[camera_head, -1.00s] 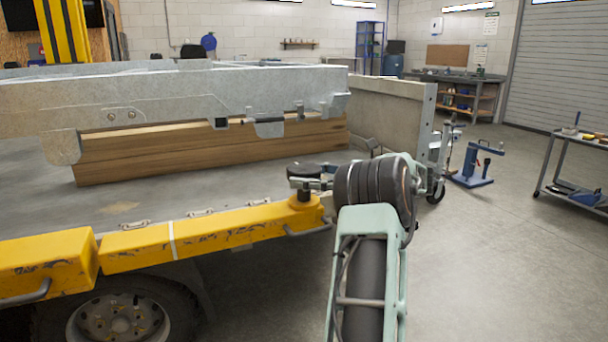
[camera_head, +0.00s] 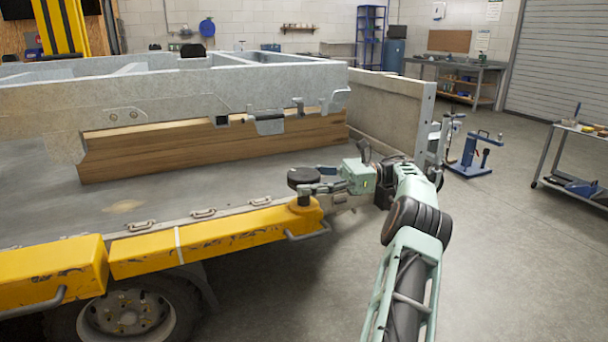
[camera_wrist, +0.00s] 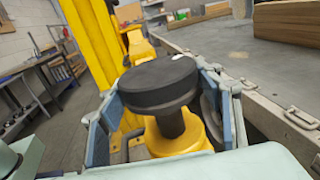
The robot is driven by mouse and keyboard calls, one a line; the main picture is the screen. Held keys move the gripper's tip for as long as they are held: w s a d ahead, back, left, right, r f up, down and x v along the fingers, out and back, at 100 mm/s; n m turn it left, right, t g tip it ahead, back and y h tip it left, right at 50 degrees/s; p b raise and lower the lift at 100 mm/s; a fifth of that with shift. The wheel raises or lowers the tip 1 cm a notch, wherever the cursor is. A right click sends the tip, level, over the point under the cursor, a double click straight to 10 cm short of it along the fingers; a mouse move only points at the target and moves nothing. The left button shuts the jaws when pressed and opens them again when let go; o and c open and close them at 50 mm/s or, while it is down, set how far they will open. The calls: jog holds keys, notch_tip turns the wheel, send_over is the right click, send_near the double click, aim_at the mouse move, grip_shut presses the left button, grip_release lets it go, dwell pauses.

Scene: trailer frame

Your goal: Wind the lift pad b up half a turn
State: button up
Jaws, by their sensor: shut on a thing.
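Lift pad b (camera_head: 304,176) is a dark round disc on a short stem at the right end of the yellow lift arm (camera_head: 215,235). In the wrist view the disc (camera_wrist: 158,84) fills the middle, with its dark stem going down into the yellow arm end (camera_wrist: 180,140). My gripper (camera_head: 314,187) reaches in from the right at pad height. In the wrist view my gripper (camera_wrist: 168,92) has one blue-grey finger on each side of the pad and is shut on it. The exact finger contact is hidden behind the disc.
A grey trailer frame (camera_head: 200,92) rests above a wooden beam (camera_head: 215,150) behind the pad. A wheel (camera_head: 125,312) is below the yellow arm. A blue stand (camera_head: 475,155) and a cart (camera_head: 575,160) stand right. Open floor (camera_head: 500,260) lies at the front right.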

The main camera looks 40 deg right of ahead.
jog(key=shift+a+f+g, duration=0.1)
jog(key=shift+f+g, duration=0.2)
jog(key=shift+f, duration=0.1)
jog(key=o, duration=1.2)
jog(key=shift+w, duration=0.1)
jog(key=shift+c, duration=0.2)
jog(key=shift+o, duration=0.2)
jog(key=shift+r, duration=0.15)
jog(key=shift+r, duration=0.1)
notch_tip(320, 180, up, 10)
jog(key=shift+f, duration=0.15)
